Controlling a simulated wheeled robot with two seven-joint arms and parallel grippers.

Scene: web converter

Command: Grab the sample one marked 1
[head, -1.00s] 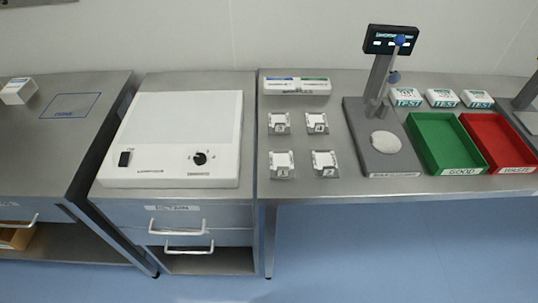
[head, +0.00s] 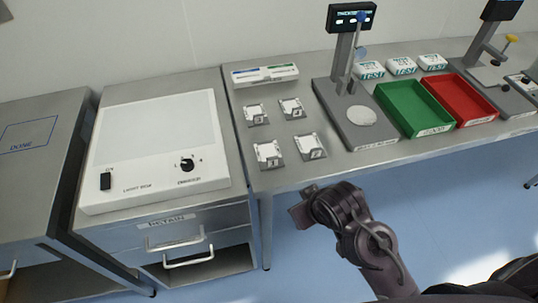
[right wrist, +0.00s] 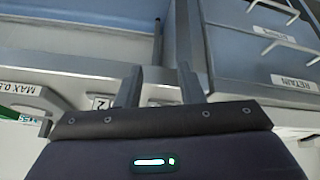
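The sample marked 1 (head: 268,155) is a white square piece in a small clear holder. It sits at the front left of a group of such samples on the steel bench. The sample marked 2 (head: 310,148) stands just to its right. Two more samples stand behind, at left (head: 256,114) and right (head: 291,108). My right gripper (head: 300,207) is in front of the bench edge, apart from the samples. In the right wrist view its two fingers (right wrist: 158,78) are spread with nothing visible between them. A label 2 (right wrist: 101,103) shows beside the left finger there. My left gripper is out of view.
A gauge stand (head: 355,115), green tray (head: 412,108) and red tray (head: 460,99) stand right. A white block (head: 265,75) lies behind the samples. The bench's front strip is clear.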

